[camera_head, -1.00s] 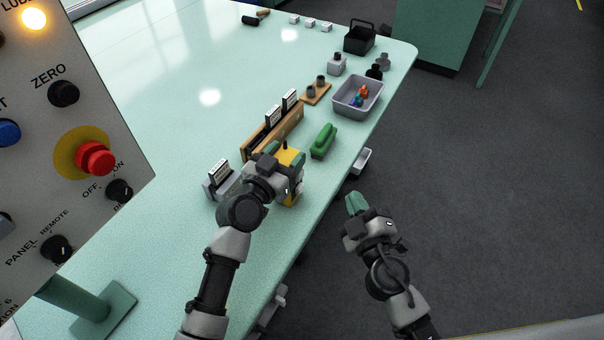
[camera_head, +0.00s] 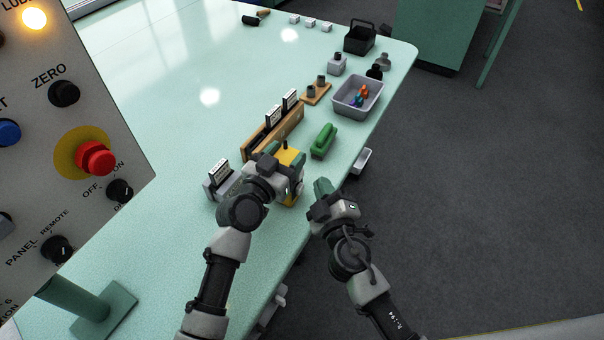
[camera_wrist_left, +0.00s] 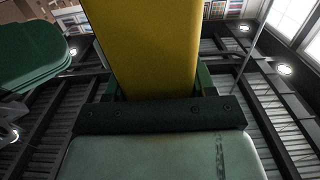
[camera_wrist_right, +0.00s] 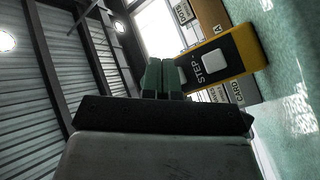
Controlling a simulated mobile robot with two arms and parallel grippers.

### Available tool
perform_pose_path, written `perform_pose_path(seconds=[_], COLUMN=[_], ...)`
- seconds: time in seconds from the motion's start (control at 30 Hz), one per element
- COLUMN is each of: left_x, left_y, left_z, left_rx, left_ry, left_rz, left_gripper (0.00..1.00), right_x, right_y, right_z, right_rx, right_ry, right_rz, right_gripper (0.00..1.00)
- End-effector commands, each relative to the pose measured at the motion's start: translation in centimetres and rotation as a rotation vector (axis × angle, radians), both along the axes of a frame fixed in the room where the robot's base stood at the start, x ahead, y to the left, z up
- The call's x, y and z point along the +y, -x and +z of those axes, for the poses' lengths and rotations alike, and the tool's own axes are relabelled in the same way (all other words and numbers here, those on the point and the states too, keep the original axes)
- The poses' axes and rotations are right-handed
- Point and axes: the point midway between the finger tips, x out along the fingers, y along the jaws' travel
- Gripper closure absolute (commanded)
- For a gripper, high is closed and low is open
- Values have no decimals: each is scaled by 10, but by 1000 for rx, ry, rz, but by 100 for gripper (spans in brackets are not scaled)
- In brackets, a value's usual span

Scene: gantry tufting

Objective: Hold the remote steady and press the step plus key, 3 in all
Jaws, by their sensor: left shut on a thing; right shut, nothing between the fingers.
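The yellow remote (camera_head: 290,155) is upright above the table's near edge. My left gripper (camera_head: 284,172) is shut on it; its yellow body (camera_wrist_left: 150,45) fills the upper middle of the left wrist view. In the right wrist view the remote (camera_wrist_right: 243,50) shows a pale square key (camera_wrist_right: 213,62) beside a STEP label (camera_wrist_right: 194,70). The sign after STEP is not clear. My right gripper (camera_head: 322,186) is shut and empty, just right of the remote. Its green fingertips (camera_wrist_right: 164,74) appear close to the label end; I cannot tell whether they touch.
A wooden card rack (camera_head: 272,133), a green-handled block (camera_head: 323,140) and a grey bin (camera_head: 358,98) with coloured pieces stand beyond the remote. A grey card holder (camera_head: 218,182) is left of it. A control panel (camera_head: 60,130) stands at far left. Floor is open at right.

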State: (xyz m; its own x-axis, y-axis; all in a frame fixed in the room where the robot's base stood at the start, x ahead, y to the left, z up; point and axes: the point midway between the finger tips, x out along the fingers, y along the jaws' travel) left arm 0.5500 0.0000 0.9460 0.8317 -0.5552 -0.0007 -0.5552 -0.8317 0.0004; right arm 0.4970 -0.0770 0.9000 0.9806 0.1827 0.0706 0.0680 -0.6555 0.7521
Motion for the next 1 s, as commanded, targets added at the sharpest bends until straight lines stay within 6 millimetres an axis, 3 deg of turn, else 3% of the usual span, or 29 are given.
perform_pose_path(seconds=[0.23, 1.0], left_x=[0, 0], left_y=[0, 0], left_z=[0, 0], left_rx=[0, 0], left_ry=[0, 0], left_rz=[1, 0], left_gripper=[78, 78], right_x=[10, 10], right_y=[-6, -6], right_z=[0, 0], right_rx=[-1, -1], right_ry=[0, 1], right_rz=[1, 1], right_gripper=[100, 100])
